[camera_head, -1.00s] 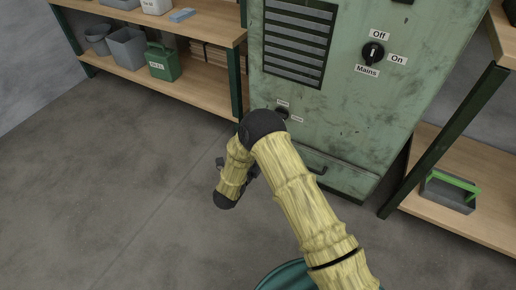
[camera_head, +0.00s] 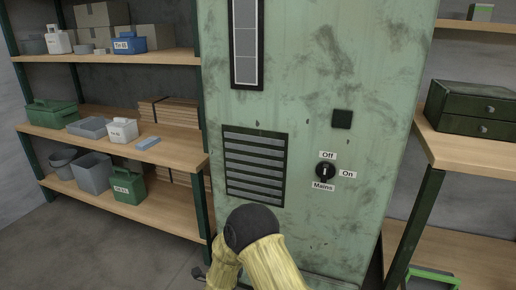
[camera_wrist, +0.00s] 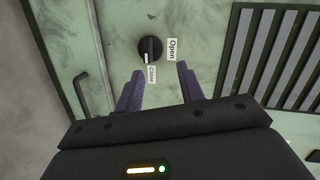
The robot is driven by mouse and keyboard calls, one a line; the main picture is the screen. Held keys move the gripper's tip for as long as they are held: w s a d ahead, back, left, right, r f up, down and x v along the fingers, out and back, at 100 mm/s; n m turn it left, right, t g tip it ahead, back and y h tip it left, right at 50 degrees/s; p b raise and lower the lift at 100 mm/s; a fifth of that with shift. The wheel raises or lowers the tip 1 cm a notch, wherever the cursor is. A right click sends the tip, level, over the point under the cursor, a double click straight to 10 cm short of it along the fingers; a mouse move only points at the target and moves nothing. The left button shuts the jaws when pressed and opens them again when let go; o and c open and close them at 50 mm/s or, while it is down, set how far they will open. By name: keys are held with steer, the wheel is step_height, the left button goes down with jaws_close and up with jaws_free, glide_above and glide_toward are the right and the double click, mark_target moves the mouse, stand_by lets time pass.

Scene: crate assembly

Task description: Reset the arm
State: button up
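My gripper (camera_wrist: 158,86) is open and empty in the wrist view, with two purple fingers apart. A black knob (camera_wrist: 151,49) on the green cabinet shows just beyond the fingertips, apart from them. Its white mark lies on the side of the "Close" label (camera_wrist: 152,74); the "Open" label (camera_wrist: 172,50) is to its right. In the head view my bent yellow arm (camera_head: 267,265) reaches in from the bottom, in front of the cabinet (camera_head: 375,70). My gripper is mostly hidden there behind the arm and the picture's edge.
The cabinet's Mains knob (camera_head: 325,172) has "Off" above it and "On" to its right. A cabinet handle (camera_wrist: 82,92) is left of the fingers. A loaded shelf (camera_head: 185,150) stands left, and another shelf (camera_head: 480,150) with a green drawer box (camera_head: 470,108) stands right.

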steer(key=s+d+r+n+g+y+p, duration=0.2)
steer(key=d+r+n+g, duration=0.1)
steer(key=d+r+n, duration=0.25)
steer(key=s+d+r+n+g+y+p, duration=0.1)
steer(key=s+d+r+n+g+y, duration=0.1)
steer(key=d+r+n, duration=0.35)
steer(key=s+d+r+n+g+h+p, duration=0.1)
steer(key=s+d+r+n+g, duration=0.2)
steer(key=s, duration=0.4)
steer(key=s+d+r+n+g+p, duration=0.2)
steer(key=s+d+r, duration=0.1)
steer(key=s+d, duration=0.4)
steer(key=s+d+r+n+g+h+p, duration=0.1)
steer(key=s+d+r+n+g, duration=0.15)
steer(key=s, duration=0.55)
steer(key=w+p+v, duration=0.3)
steer(key=p+v, duration=0.9)
steer(key=w+d+r+p+v, duration=0.1)
steer(key=w+p+v, duration=0.1)
steer(key=p+v, duration=1.1)
steer(key=w+r+p+v, duration=0.1)
steer(key=w+p+v, duration=0.2)
steer(key=p+v, duration=0.9)
steer(key=shift+w+d+r+m+p, duration=0.3)
steer(key=shift+w+m+p, duration=0.1)
steer(key=shift+p, duration=0.1)
